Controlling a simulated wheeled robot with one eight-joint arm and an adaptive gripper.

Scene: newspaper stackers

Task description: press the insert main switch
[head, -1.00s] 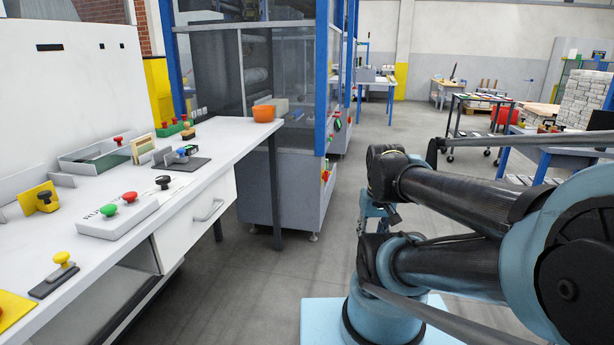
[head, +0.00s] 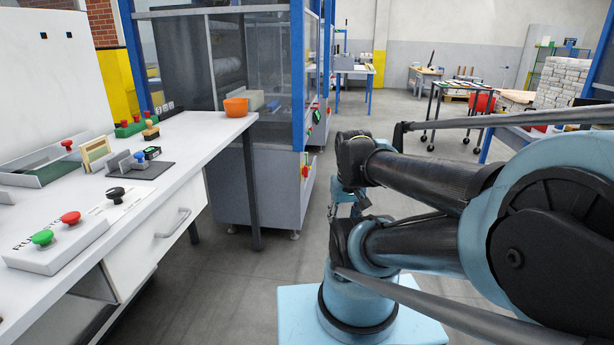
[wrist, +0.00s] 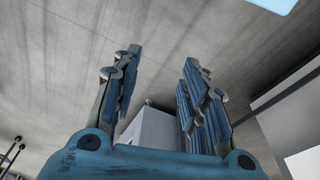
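No readable label in view names the insert main switch, so I cannot tell which control it is. On the white counter (head: 190,138) at the left of the head view is a white panel marked RUN and STOP (head: 38,262), with a green button (head: 43,238) and a red button (head: 70,218). A black knob (head: 115,194) stands just beyond it. Farther back are a blue-knobbed device (head: 139,158) and red-topped knobs (head: 67,145). My gripper (wrist: 158,62) is open and empty in the wrist view, over grey floor, away from these controls.
A drawer with a handle (head: 172,222) is below. A glazed blue-framed machine (head: 262,172) stands beyond. Open floor (head: 235,285) lies between counter and my arm. A cart (head: 462,95) stands at the back right.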

